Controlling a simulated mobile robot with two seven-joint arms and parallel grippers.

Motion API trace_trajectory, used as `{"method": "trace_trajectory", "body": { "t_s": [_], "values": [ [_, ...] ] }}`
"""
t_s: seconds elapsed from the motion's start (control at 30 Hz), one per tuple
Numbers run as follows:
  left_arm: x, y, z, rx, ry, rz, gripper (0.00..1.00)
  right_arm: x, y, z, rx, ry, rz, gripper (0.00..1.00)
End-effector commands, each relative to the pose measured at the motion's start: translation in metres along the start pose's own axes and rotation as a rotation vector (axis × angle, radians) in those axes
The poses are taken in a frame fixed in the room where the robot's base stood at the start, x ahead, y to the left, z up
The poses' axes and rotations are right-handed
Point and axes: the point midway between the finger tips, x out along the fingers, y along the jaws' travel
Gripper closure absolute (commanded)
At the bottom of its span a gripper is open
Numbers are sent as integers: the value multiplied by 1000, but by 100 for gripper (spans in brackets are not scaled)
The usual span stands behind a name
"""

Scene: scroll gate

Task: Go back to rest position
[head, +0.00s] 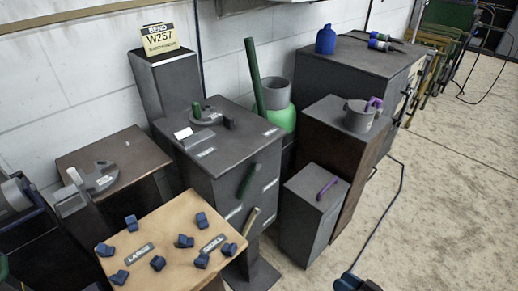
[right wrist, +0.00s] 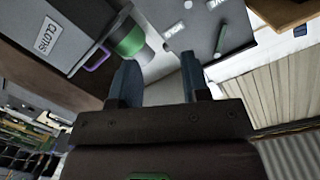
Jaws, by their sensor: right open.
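My right gripper (head: 357,283) shows at the bottom edge of the head view, low over the floor, with only its blue fingertips and a dark part in the picture. In the right wrist view its two blue fingers (right wrist: 160,88) stand apart with nothing between them. The gripper is open and empty. I do not make out my left gripper in the head view.
A tan table (head: 180,225) with several blue blocks stands front left. Behind it is a grey cabinet (head: 220,165) with handles. A small grey box (head: 312,215) with a purple handle stands right of it. The concrete floor (head: 450,190) at right is mostly clear, crossed by a dark cable (head: 388,215).

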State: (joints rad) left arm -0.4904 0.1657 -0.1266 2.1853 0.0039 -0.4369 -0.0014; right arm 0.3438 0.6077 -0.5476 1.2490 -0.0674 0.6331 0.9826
Motion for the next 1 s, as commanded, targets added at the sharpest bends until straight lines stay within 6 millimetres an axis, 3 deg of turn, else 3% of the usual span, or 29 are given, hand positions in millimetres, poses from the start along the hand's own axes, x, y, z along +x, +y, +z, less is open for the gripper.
{"method": "trace_trajectory", "body": {
  "t_s": [0.03,0.27,0.47,0.7,1.0],
  "values": [
    [0,0,-1,0,2,0,57,-8,-8,9,-4,-6,24,57],
    [-1,0,0,0,1,0,57,-42,-18,17,-100,-51,159,57],
    [-2,1,1,-2,-2,1,57,-92,-34,21,-223,-149,317,57],
    [-2,1,3,-3,-6,1,57,-167,-60,11,-399,-353,497,57],
    [-2,2,4,-4,-7,1,57,-231,-90,-9,-549,-578,596,57]
  ]
}}
